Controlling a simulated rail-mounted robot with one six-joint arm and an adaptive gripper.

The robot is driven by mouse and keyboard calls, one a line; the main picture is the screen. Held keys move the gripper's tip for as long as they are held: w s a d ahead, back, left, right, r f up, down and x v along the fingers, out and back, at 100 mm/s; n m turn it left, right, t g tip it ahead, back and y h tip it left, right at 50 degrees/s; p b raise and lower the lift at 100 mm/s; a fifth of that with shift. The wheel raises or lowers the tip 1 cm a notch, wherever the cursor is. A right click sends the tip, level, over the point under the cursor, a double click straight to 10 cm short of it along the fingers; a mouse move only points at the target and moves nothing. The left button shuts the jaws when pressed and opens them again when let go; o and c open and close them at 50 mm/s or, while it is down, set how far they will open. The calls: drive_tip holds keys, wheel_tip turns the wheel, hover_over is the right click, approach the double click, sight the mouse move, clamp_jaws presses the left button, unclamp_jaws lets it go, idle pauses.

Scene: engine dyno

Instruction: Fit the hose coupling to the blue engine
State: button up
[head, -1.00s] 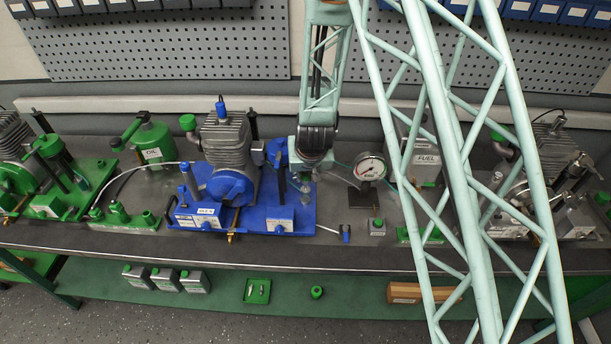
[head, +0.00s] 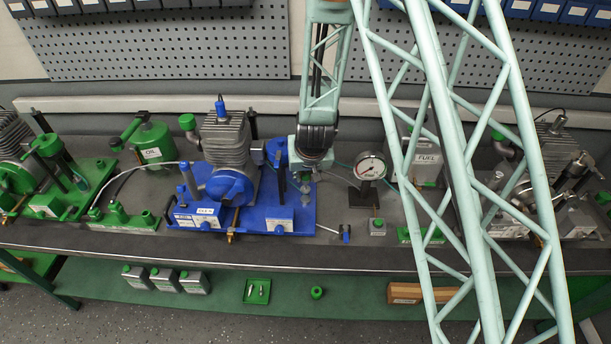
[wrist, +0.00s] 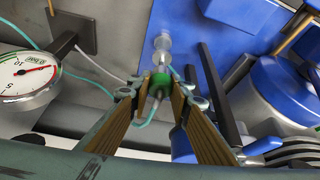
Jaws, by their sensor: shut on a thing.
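The blue engine (head: 228,150) stands on its blue base plate (head: 300,214), left of centre on the bench in the head view. My gripper (head: 306,180) is low over the right part of that plate. In the wrist view my gripper (wrist: 159,98) is shut on the green hose coupling (wrist: 160,82), which trails a thin teal hose. A silver fitting (wrist: 162,48) on the blue plate (wrist: 210,30) is just beyond the coupling and roughly in line with it. I cannot tell whether coupling and fitting touch. In the head view the coupling is mostly hidden.
A round gauge (head: 370,168) stands right of the blue plate, and shows in the wrist view (wrist: 22,78). A dark lever (wrist: 220,95) passes close to my right finger. Green engine equipment (head: 60,180) is at the left, a fuel can (head: 428,160) at the right.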

sight(306, 179)
drive_tip(key=shift+f+b, duration=1.65)
drive_tip(key=shift+b, duration=0.05)
idle(1.9)
drive_tip(key=o, duration=0.9)
drive_tip(key=shift+o, duration=0.3)
drive_tip(key=o, duration=0.4)
drive_tip(key=shift+o, duration=0.2)
drive_tip(key=shift+r, duration=0.15)
drive_tip(key=shift+r+p, duration=2.4)
drive_tip(key=shift+r, duration=1)
